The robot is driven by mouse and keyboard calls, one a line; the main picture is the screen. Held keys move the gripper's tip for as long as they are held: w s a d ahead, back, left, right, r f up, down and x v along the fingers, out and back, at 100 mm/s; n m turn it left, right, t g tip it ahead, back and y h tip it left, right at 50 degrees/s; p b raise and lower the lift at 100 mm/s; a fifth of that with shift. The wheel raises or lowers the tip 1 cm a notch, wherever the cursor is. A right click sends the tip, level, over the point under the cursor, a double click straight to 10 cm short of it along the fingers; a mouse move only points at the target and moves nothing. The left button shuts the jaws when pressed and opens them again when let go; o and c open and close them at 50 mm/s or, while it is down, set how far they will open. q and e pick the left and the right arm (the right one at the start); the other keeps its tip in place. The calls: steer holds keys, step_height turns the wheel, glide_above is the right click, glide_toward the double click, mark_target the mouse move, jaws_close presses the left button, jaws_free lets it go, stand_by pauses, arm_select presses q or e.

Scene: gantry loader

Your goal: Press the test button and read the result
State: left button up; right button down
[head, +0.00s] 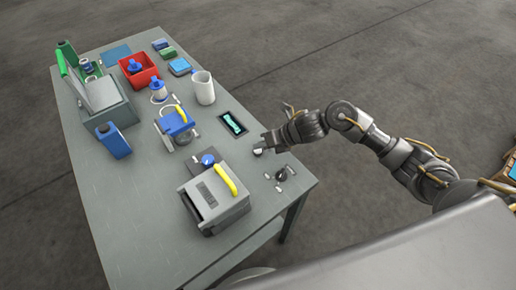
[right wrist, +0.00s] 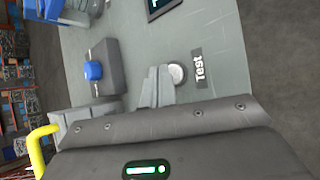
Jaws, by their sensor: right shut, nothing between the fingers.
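The test button (right wrist: 177,73) is a round, pale button on the table in the right wrist view, beside a dark label reading "Test" (right wrist: 199,68). My right gripper (right wrist: 158,80) is shut and empty, with its fingertips right beside the button; I cannot tell whether they touch it. In the head view my right gripper (head: 264,143) is low over the table's right edge. A dark display panel (head: 232,124) with a teal shape lies just beyond it; its corner shows in the right wrist view (right wrist: 160,5). My left gripper is not in view.
A grey block with a blue knob (head: 208,160) and a grey box with a yellow handle (head: 214,200) stand nearby. Small parts (head: 280,175) lie near the edge. A white jug (head: 203,88), a red bin (head: 138,72) and other items stand farther back on the grey table (head: 130,220).

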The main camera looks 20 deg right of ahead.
mark_target(261, 151)
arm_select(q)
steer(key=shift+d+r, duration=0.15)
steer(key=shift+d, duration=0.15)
arm_select(e)
steer(key=shift+r, duration=0.25)
steer(key=shift+r, duration=0.2)
step_height(261, 151, up, 3)
steer(key=p, duration=0.3)
steer(key=shift+r, duration=0.1)
steer(key=shift+r+p, duration=0.5)
steer(key=shift+r, duration=0.25)
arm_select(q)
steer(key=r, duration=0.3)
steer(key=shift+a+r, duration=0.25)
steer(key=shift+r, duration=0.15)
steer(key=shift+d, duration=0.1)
